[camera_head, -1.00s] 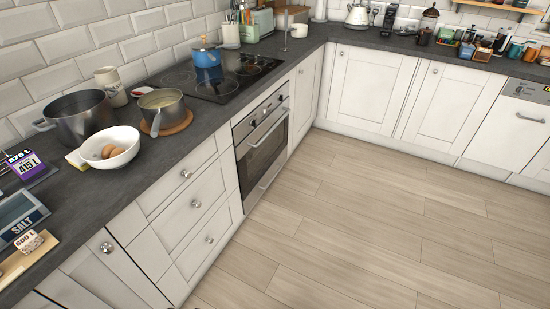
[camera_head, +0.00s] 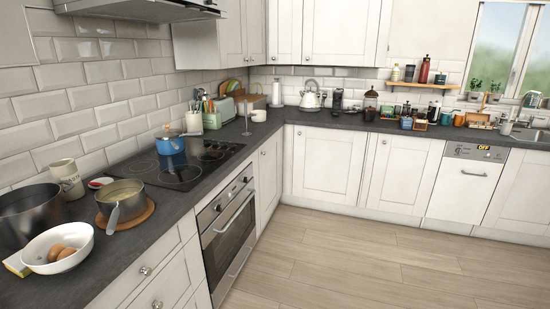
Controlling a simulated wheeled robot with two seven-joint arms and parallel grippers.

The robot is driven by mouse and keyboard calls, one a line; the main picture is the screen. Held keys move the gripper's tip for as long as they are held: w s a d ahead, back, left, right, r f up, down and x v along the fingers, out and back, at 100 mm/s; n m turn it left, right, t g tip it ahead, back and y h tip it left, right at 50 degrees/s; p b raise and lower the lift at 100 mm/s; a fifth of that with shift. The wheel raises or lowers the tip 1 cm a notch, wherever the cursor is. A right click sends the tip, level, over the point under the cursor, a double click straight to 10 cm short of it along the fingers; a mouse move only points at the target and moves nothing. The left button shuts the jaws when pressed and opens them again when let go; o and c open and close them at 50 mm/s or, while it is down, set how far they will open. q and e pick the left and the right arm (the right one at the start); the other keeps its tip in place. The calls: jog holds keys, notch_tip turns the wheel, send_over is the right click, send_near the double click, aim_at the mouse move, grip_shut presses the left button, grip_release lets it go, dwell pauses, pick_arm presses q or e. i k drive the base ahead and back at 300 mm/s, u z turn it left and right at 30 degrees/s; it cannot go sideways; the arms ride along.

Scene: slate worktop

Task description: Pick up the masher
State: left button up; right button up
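I cannot clearly make out a masher in this view. A white utensil crock (camera_head: 194,122) stands at the back of the left worktop, behind the hob, with several upright utensils in it. They are too small to tell apart. Neither of my grippers is in view.
The slate worktop (camera_head: 190,204) carries a steel pot (camera_head: 30,216), a white bowl (camera_head: 40,250) with eggs, a saucepan (camera_head: 122,196) on a wooden trivet and a blue pot (camera_head: 170,146) on the black hob (camera_head: 185,170). Jars crowd the back counter. The wooden floor (camera_head: 340,262) is clear.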

aim_at(246, 134)
jog(key=z, duration=0.45)
jog(key=k, duration=0.55)
jog(key=z, duration=0.6)
jog(key=i, duration=1.95)
jog(key=u, duration=0.45)
jog(key=i, duration=1.75)
jog(key=u, duration=2)
jog(key=i, duration=1.25)
jog(key=u, duration=0.9)
